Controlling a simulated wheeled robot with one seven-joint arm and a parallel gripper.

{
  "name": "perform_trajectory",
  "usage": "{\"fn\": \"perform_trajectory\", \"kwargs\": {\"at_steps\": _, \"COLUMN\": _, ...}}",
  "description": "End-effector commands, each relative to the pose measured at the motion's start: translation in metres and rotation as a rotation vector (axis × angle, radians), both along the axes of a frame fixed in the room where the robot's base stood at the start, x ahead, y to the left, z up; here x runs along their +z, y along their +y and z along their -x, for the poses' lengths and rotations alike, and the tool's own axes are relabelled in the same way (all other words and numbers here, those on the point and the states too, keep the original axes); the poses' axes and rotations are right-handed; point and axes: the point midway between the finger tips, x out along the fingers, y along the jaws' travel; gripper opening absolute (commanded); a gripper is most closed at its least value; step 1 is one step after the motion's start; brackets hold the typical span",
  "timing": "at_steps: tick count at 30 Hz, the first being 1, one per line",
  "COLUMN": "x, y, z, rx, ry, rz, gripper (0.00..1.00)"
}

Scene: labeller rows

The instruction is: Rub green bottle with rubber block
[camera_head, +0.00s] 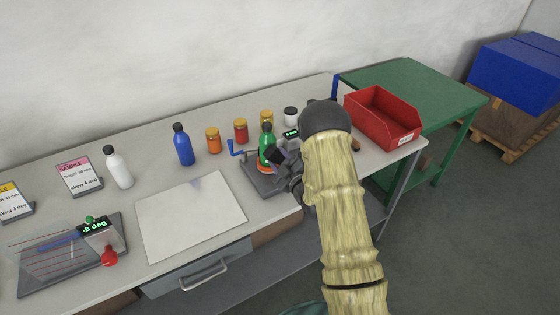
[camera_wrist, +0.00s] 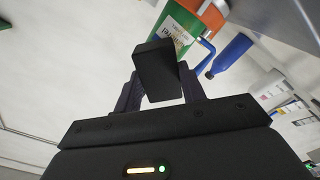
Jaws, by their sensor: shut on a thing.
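The green bottle (camera_head: 266,143) stands upright in a grey machine with a blue crank (camera_head: 236,149) on the bench. In the wrist view the green bottle (camera_wrist: 180,27) shows a white label with dark print and an orange band. My gripper (camera_wrist: 160,95) is shut on the black rubber block (camera_wrist: 157,72). The block (camera_head: 276,155) is in front of the bottle and very near its label. I cannot tell whether they touch. My arm hides the right part of the machine.
A blue bottle (camera_head: 182,145), a white bottle (camera_head: 118,168) and several jars stand along the back of the bench. A white sheet (camera_head: 191,214) lies left of the machine. A red bin (camera_head: 381,118) stands at the right end. A small device (camera_head: 95,234) reads -8 deg.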

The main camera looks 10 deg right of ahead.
Motion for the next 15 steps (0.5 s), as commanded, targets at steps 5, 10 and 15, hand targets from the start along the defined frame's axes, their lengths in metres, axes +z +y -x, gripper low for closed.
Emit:
{"fn": "perform_trajectory", "kwargs": {"at_steps": 5, "x": 0.0005, "y": 0.001, "z": -0.0029, "rx": 0.0, "ry": -0.003, "rz": -0.001, "gripper": 0.0}}
{"fn": "perform_trajectory", "kwargs": {"at_steps": 10, "x": 0.0004, "y": 0.0018, "z": -0.0054, "rx": 0.0, "ry": -0.001, "rz": 0.0, "gripper": 0.0}}
{"fn": "perform_trajectory", "kwargs": {"at_steps": 15, "x": 0.0003, "y": 0.0023, "z": -0.0069, "rx": -0.001, "ry": 0.0, "rz": -0.001, "gripper": 0.0}}
